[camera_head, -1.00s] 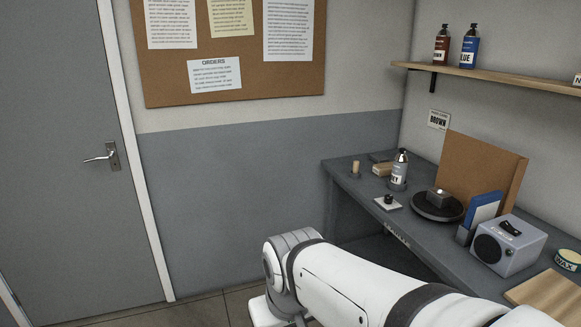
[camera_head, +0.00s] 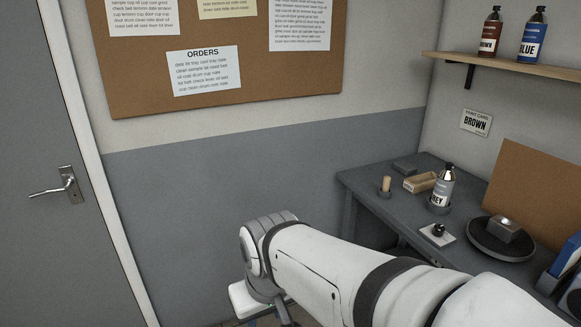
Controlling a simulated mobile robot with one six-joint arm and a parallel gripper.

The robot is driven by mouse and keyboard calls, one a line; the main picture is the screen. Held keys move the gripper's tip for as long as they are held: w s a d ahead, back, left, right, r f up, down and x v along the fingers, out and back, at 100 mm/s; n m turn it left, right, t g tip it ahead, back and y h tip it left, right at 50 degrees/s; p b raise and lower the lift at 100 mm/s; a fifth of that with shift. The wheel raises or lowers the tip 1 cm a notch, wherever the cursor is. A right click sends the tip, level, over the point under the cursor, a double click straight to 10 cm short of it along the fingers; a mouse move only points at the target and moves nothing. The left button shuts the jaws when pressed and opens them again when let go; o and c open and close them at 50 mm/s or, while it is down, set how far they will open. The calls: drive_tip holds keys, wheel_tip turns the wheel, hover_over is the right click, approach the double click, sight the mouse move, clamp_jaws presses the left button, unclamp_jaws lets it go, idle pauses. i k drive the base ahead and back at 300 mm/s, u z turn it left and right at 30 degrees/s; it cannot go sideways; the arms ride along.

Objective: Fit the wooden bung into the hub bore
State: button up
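A small upright wooden peg (camera_head: 386,184) stands on the back left corner of the grey bench; it may be the wooden bung, but it is too small to be sure. I cannot make out a hub bore. A dark round turntable (camera_head: 484,243) with a grey block (camera_head: 507,229) on it stands further right on the bench. My white arm crosses the lower middle of the picture, in front of the bench. Its fingertips do not show, so I cannot see my gripper or anything in it.
A grey-labelled bottle (camera_head: 443,187), a wooden block or brush (camera_head: 420,182) and a white pad with a black knob (camera_head: 437,234) share the bench (camera_head: 402,228). A brown board (camera_head: 537,190) stands behind. A shelf (camera_head: 510,67) holds two bottles. A closed door (camera_head: 30,130) is at left.

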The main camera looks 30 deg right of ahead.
sight(499, 226)
drive_tip(key=i, duration=1.75)
drive_tip(key=z, duration=2.55)
drive_tip(key=i, duration=0.95)
drive_tip(key=u, duration=0.05)
